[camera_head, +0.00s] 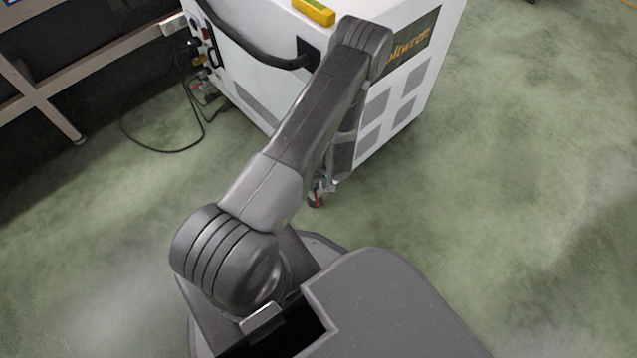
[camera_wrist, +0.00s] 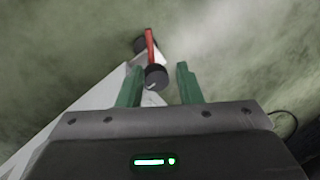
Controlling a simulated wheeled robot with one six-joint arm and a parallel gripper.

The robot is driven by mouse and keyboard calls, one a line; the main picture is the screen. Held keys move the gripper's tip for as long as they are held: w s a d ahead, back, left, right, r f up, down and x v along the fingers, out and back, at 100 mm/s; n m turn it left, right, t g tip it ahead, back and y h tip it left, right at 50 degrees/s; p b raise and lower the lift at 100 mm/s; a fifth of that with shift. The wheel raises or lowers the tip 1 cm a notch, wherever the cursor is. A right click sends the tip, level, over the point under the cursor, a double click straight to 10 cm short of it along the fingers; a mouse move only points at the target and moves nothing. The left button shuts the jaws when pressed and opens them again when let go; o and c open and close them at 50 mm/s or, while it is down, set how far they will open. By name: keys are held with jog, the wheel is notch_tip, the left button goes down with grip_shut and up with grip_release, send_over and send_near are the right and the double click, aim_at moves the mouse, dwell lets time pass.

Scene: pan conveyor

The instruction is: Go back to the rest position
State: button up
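My gripper (camera_wrist: 158,84) shows in the wrist view with its two green fingers apart and nothing between them. Beyond the fingertips, farther off, there is a caster wheel (camera_wrist: 156,76) with a red part near the green floor. In the head view my arm is folded, with its upper link reaching up toward the white machine and the forearm hanging down in front of it.
A white machine cabinet (camera_head: 255,70) on casters stands close behind my arm, with a yellow block (camera_head: 314,11) on top. A table leg (camera_head: 45,108) is at the left. A black cable (camera_head: 160,150) lies on the floor. The green floor (camera_head: 520,170) at the right is clear.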

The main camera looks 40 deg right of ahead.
aim_at(317, 200)
jog(key=shift+f, duration=0.1)
notch_tip(317, 200, down, 10)
jog(key=b, duration=0.5)
jog(key=shift+a, duration=0.1)
